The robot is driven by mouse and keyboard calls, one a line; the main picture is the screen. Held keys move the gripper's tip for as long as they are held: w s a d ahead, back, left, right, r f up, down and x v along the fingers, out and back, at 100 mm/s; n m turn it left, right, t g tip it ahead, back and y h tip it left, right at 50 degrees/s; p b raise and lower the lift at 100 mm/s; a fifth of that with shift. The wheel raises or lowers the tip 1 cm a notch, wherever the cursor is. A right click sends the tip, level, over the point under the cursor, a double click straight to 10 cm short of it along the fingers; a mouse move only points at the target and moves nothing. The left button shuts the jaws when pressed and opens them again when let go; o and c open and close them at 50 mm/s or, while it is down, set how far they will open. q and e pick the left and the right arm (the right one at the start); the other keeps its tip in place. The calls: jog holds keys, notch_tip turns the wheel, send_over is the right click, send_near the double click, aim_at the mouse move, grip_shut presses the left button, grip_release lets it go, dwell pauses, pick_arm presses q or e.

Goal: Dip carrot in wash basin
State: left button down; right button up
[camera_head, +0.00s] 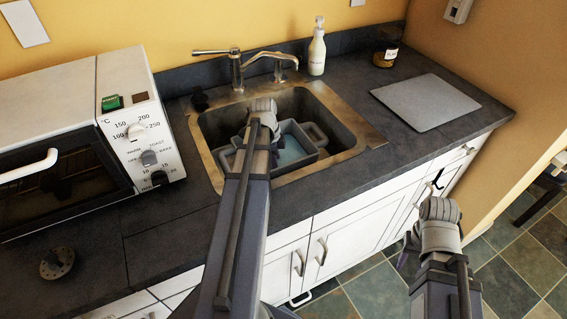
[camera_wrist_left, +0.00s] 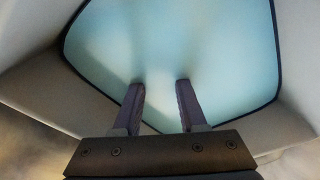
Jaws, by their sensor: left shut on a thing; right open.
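The wash basin (camera_head: 315,134) is a grey tub with handles and pale blue water, set inside the sink. My left arm reaches over it and hides part of it in the head view. In the left wrist view my left gripper (camera_wrist_left: 160,88) points down at the water, over the basin (camera_wrist_left: 290,45). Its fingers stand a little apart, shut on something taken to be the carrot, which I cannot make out. My right gripper (camera_head: 408,252) is open, in front of the cabinets and away from the basin; its wrist partly hides it.
The steel sink (camera_head: 205,150) has a faucet (camera_head: 237,70) behind it. A white soap bottle (camera_head: 317,50), a dark jar (camera_head: 386,48) and a grey board (camera_head: 425,101) are at the back right. A toaster oven (camera_head: 150,125) stands left. The front left counter is mostly clear.

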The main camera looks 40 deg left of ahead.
pick_arm(q)
jog(key=shift+s+a, duration=0.15)
notch_tip(320, 180, up, 13)
jog(key=p, duration=1.3)
jog(key=shift+r, duration=0.15)
